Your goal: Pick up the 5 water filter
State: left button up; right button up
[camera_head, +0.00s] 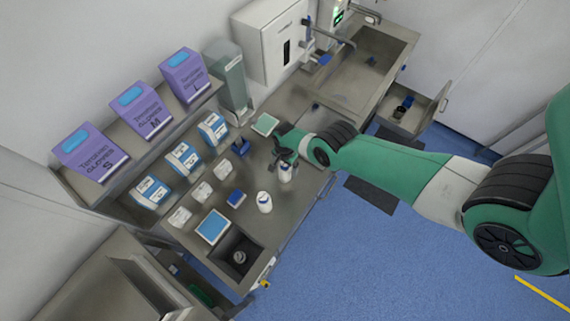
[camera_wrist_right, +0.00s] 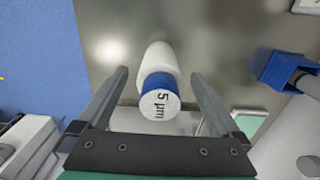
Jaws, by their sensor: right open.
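The 5 µm water filter (camera_wrist_right: 159,103) is a white cylinder with a blue band and "5 µm" on its end face. In the right wrist view it lies between the two fingers of my right gripper (camera_wrist_right: 158,78), with gaps showing at both sides. The fingers are open. In the head view my right gripper (camera_head: 283,156) is low over the counter at this white filter (camera_head: 287,173), partly covering it. A second white cylinder (camera_head: 264,202) stands nearby; its label is not readable. My left gripper is not in view.
The grey counter (camera_head: 285,216) holds small white boxes, a small blue box (camera_head: 236,198), a blue-topped tray (camera_head: 212,227) and a dark basin (camera_head: 236,252). Purple glove boxes (camera_head: 149,110) line the shelf behind. A sink (camera_head: 372,53) is at the back right.

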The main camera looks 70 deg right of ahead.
jog(key=shift+f+b, duration=0.35)
jog(key=shift+f, duration=0.6)
jog(key=shift+r, duration=0.15)
jog(key=c, duration=1.6)
